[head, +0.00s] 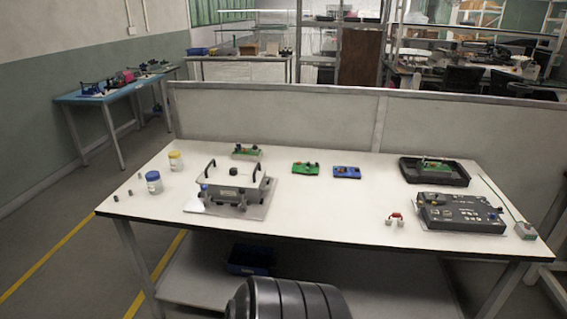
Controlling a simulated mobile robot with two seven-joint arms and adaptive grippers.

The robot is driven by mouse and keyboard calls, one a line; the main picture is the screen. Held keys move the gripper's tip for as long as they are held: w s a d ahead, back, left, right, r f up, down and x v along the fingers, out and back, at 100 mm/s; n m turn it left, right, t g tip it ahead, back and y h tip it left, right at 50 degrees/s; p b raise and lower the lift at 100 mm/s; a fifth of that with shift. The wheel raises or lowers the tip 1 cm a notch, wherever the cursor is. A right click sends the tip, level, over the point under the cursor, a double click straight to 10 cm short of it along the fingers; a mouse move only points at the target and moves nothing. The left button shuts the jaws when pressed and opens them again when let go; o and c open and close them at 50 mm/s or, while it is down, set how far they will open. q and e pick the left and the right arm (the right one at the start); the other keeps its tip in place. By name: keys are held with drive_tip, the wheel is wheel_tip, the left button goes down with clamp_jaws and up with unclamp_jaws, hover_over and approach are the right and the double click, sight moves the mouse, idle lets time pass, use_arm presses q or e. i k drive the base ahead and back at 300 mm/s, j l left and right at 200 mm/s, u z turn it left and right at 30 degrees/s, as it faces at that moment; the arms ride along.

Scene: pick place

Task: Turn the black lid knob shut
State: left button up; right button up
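A metal box fixture (235,188) with black handles stands on a grey plate (199,209) on the left half of the white table. A dark grey device (460,211) lies at the right of the table. It has a round black part (492,216) at its right side. Neither of my grippers is in view.
On the white table (330,215), jars (154,182) stand at left, and green (305,168) and blue boards (346,172) lie at the back. A black tray (434,171) holds another board. Small red-and-white parts (395,219) lie near the device. The middle front is clear. A partition (270,118) stands behind.

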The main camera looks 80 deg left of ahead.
sight(233, 171)
drive_tip(key=k+u, duration=0.15)
drive_tip(key=u, duration=2.9)
drive_tip(key=i+l+z, duration=0.1)
drive_tip(key=i+l, duration=0.45)
drive_tip(key=i, duration=0.2)
drive_tip(key=l+z, duration=0.05)
